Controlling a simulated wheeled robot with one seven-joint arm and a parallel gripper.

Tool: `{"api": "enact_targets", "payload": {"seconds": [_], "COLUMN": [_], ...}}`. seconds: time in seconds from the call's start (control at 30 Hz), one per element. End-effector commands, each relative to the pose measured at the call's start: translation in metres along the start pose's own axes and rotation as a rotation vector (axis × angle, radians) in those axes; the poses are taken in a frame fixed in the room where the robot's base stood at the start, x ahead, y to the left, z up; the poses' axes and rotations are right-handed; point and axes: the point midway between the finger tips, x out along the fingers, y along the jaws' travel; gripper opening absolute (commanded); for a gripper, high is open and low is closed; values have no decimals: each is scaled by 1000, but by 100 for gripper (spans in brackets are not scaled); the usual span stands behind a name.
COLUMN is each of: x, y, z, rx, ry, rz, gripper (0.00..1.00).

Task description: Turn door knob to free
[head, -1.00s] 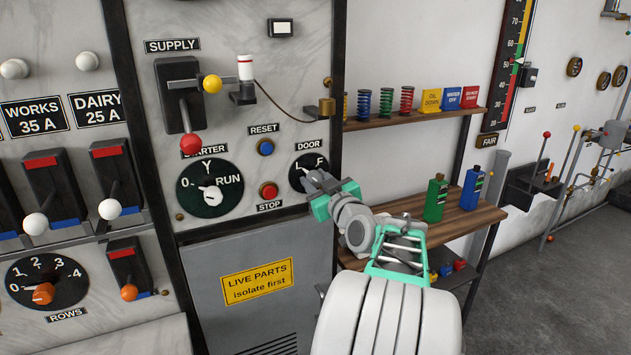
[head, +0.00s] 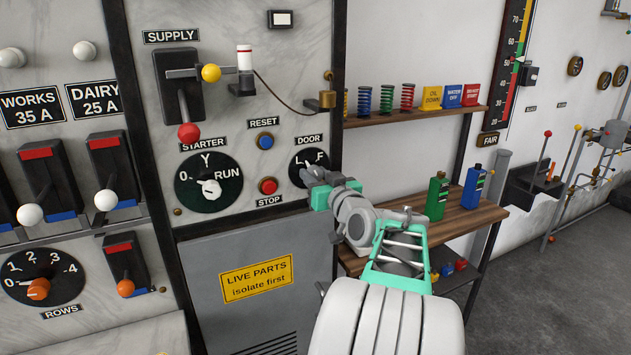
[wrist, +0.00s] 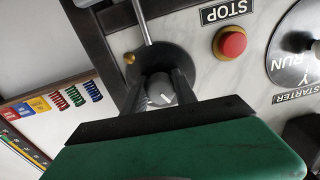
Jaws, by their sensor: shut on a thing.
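The door knob's black dial (head: 299,162) sits under the DOOR label, with the letters L and F on its face. My gripper (head: 308,177) is at the dial and covers its lower right part in the head view. In the wrist view the grey round knob (wrist: 160,92) with a white pointer mark lies between the two dark fingers of my gripper (wrist: 163,90), which is shut on it. The pointer's exact setting against L and F cannot be read, as the arm and fingers hide part of the dial.
Left of the dial are the red STOP button (head: 268,186), the blue RESET button (head: 265,141) and the STARTER dial (head: 208,184). A shelf with springs and colored blocks (head: 415,113) and a lower wooden shelf with green and blue bottles (head: 437,196) stand to the right.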

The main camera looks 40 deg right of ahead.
Motion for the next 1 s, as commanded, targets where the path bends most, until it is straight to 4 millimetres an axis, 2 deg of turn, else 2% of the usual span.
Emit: {"api": "enact_targets", "payload": {"seconds": [1.0], "x": [0], "y": [-3], "z": [-3], "rx": [955], "ry": [-1], "rz": [1], "gripper": [0]}}
